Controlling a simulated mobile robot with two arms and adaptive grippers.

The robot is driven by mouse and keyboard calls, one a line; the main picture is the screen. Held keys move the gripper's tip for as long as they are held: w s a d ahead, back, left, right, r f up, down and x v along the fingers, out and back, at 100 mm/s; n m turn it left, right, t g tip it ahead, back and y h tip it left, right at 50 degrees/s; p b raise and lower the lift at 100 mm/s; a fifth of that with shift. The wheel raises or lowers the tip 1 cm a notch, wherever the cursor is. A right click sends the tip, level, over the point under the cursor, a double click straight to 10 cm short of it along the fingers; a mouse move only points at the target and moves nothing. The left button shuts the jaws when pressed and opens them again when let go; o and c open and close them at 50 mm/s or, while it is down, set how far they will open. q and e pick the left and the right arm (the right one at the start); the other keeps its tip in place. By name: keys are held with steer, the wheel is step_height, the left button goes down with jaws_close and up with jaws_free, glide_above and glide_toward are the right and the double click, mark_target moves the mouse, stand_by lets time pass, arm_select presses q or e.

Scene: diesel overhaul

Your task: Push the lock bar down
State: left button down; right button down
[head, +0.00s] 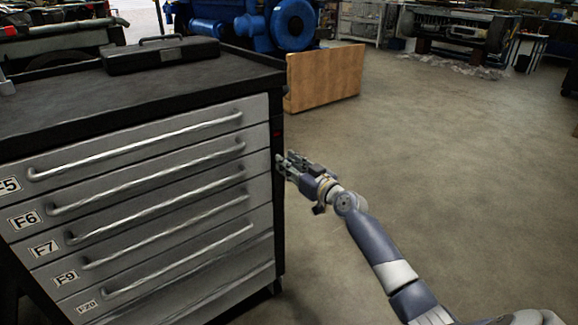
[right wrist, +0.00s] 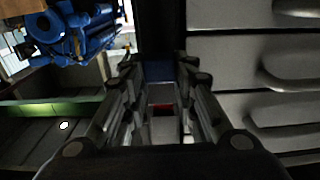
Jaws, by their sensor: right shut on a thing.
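The grey-fronted drawer cabinet (head: 150,170) stands at the left in the head view. The lock bar (head: 277,150) is the dark upright strip along the cabinet's right front edge, with a small red mark near its upper part. My right gripper (head: 283,161) is at this strip, beside the upper drawers, its fingers pointing left. In the right wrist view its fingers (right wrist: 160,85) lie on both sides of the bar, shut on it; a small red patch shows between them. The exact contact is dark and partly hidden by the fingers. My left gripper is out of view.
A black case (head: 160,55) lies on the cabinet top. Long drawer handles (head: 150,175) stick out from the front. A wooden board (head: 325,77) and a blue engine (head: 290,25) stand behind the cabinet. The floor (head: 440,150) to the right is clear.

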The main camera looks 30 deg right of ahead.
steer(key=shift+f, duration=0.3)
steer(key=c, duration=1.3)
jaws_free()
steer(key=shift+s+r, duration=0.1)
steer(key=s, duration=0.8)
steer(key=s+d, duration=0.1)
steer(key=s, duration=0.2)
steer(key=shift+s, duration=0.4)
steer(key=shift+a, duration=0.1)
